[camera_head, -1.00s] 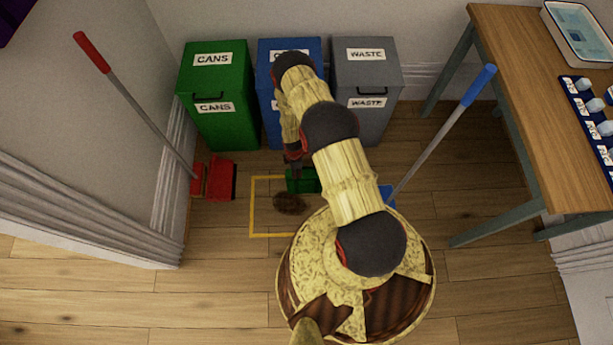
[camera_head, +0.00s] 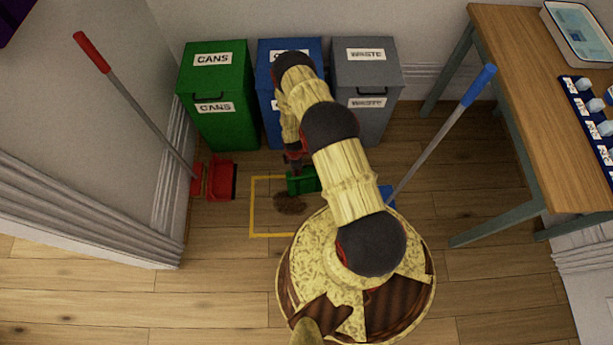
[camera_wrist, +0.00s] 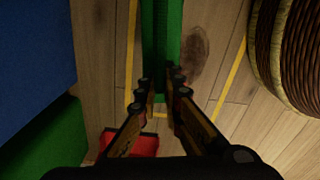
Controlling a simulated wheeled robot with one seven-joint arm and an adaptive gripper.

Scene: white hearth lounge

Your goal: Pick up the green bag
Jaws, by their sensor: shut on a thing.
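The green bag (camera_head: 305,181) shows in the head view just in front of the bins, partly hidden behind my arm. In the wrist view the green bag (camera_wrist: 162,35) is a long green shape running up from between my fingertips. My gripper (camera_wrist: 161,88) is shut on its near end, with one finger on each side. In the head view my gripper (camera_head: 294,164) is at the bag's left part, and its fingertips are hidden there. I cannot tell whether the bag touches the floor.
A yellow floor outline (camera_head: 252,208) surrounds a dark brown patch (camera_head: 289,203). Green (camera_head: 222,125), blue (camera_head: 268,70) and grey (camera_head: 367,75) bins stand behind. A red dustpan (camera_head: 221,180) is left, a blue-handled pole (camera_head: 440,135) right, beside a wooden table (camera_head: 520,70). Open floor lies in front.

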